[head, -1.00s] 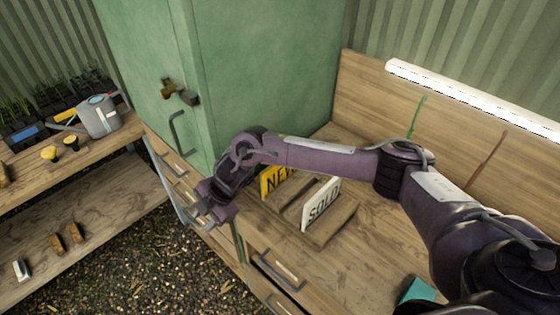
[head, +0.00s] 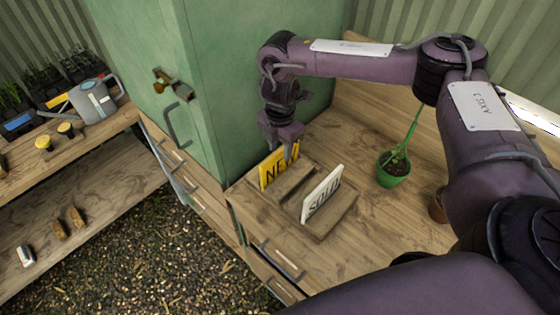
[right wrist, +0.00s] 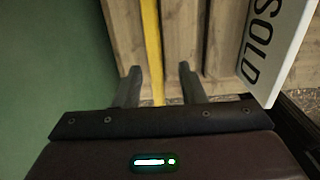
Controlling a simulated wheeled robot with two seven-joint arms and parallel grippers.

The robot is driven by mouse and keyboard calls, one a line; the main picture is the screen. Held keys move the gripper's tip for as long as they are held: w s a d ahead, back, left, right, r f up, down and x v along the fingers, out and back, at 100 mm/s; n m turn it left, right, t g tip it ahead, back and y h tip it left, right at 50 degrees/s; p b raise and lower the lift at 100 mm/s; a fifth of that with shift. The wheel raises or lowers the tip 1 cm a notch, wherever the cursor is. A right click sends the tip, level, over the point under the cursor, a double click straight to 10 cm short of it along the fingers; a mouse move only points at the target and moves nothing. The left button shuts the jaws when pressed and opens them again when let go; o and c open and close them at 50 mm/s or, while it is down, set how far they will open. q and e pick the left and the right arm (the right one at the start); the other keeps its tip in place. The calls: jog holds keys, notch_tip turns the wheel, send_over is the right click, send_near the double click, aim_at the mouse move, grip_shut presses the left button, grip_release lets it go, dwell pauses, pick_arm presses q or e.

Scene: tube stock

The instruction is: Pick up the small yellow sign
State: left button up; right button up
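The small yellow sign (head: 278,166), with black letters beginning "NE", stands upright in a slotted wooden holder (head: 290,213) on the bench. My right gripper (head: 287,152) is above it, pointing down, and covers part of the sign's top. In the right wrist view the yellow sign (right wrist: 152,45) shows edge-on, between the two open fingers of the gripper (right wrist: 158,85), with a gap on each side. A white "SOLD" sign (head: 322,192) stands in the holder to the right; it also shows in the right wrist view (right wrist: 272,45). My left gripper is not in view.
A green cabinet (head: 220,80) stands close behind and left of the holder. A green pot with a plant (head: 394,168) stands on the bench to the right. A shelf at far left holds a watering can (head: 93,100) and seedling trays.

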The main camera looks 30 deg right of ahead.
aim_at(280, 151)
jog(key=f, duration=0.3)
jog(key=shift+w+d, duration=0.25)
jog(key=shift+w, duration=0.15)
jog(key=shift+w+f, duration=0.1)
jog(key=shift+c, duration=0.7)
jog(key=shift+s+a, duration=0.1)
jog(key=shift+s, duration=0.15)
jog(key=shift+c, duration=2.3)
jog(key=shift+w, duration=0.1)
grip_shut()
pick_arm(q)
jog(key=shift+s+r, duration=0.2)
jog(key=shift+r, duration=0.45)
